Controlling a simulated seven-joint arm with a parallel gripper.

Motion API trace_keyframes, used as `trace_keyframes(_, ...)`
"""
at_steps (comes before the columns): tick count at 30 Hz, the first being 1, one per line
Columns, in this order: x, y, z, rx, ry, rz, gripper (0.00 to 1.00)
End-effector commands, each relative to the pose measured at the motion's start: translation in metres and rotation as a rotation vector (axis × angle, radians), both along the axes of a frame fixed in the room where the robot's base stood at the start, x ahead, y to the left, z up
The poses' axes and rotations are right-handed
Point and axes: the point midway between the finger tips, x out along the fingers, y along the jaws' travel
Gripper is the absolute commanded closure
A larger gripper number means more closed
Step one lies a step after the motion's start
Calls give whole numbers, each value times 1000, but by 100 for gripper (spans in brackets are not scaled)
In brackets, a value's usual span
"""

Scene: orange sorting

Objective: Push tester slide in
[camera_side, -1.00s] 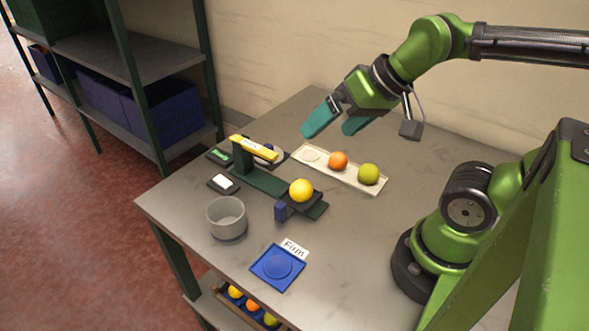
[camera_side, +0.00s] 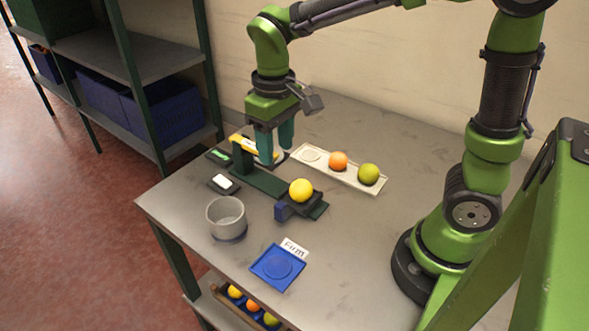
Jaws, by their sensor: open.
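The tester has a dark green base (camera_side: 257,181) with a yellow-topped upright (camera_side: 240,143) at its back left end. Its dark slide (camera_side: 312,208) is at the front right end, out from under the yellow top. My gripper (camera_side: 276,156) is open and points down beside the yellow top, behind the base, with teal fingers. I cannot tell whether the fingers touch the tester.
A white tray (camera_side: 326,173) holds an orange fruit (camera_side: 338,161) and a green fruit (camera_side: 368,174), with its left spot empty. A grey cup (camera_side: 226,217) and a blue "Firm" pad (camera_side: 272,277) are in front. The table's right middle is clear.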

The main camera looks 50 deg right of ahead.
Motion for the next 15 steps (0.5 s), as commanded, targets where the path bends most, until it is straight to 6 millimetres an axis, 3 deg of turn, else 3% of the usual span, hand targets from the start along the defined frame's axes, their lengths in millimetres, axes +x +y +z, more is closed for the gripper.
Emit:
trace_keyframes(5, -4, -1, -11, -4, 15, 4, 51)
trace_keyframes(15, -4, -2, -81, -3, 16, 3, 51)
